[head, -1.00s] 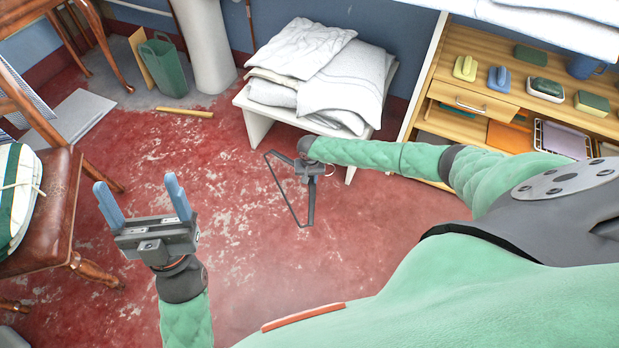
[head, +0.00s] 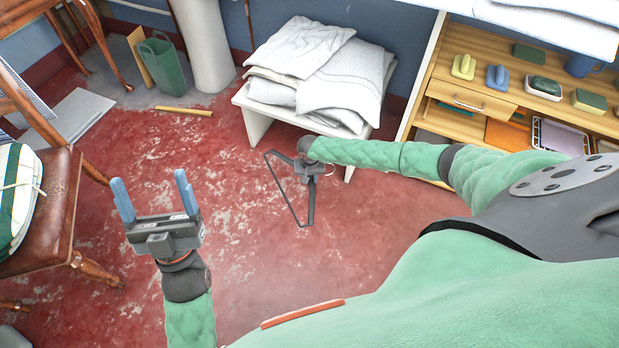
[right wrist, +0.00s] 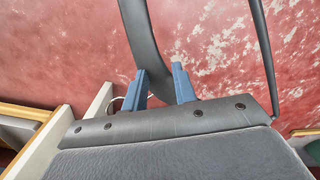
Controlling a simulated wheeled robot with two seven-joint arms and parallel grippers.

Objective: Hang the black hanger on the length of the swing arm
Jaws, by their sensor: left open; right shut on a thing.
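The black hanger (head: 284,199) is in my right gripper (head: 308,182) in the head view, held over the red floor in front of the white bench. Its triangular frame extends left and down from the gripper. In the right wrist view, the hanger (right wrist: 143,38) passes between the two blue fingers of the right gripper (right wrist: 158,85), and its thin bar runs down the right side. My left gripper (head: 152,196) is open and empty over the floor at the left, its blue fingers apart. I cannot make out the swing arm in these views.
A white bench (head: 258,122) bears folded white linen (head: 340,80). A wooden shelf unit (head: 480,50) with brushes and boxes stands at the right. A brown chair (head: 62,200) is at the left. The middle floor is clear.

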